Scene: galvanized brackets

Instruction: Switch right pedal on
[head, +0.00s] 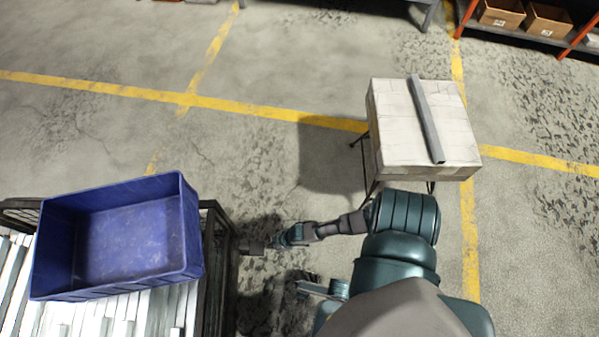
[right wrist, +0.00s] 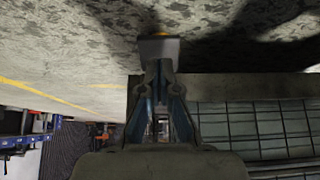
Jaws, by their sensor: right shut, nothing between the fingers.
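My right gripper (head: 251,248) reaches left beside the dark metal cage, low over the floor. In the right wrist view the right gripper (right wrist: 158,50) has its blue fingers together on nothing, with a grey block at the tips. A small yellow patch shows just beyond the tips; I cannot tell whether it is a pedal or floor marking. No pedal can be made out clearly in either view.
A blue bin (head: 190,225) rests on the cage (head: 222,265) over several pale metal bars. A white block-like table (head: 385,130) bears a grey bar (head: 427,120) at upper right. Orange-framed shelving (head: 520,37) with boxes stands at the far right. The floor between is clear, with yellow lines.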

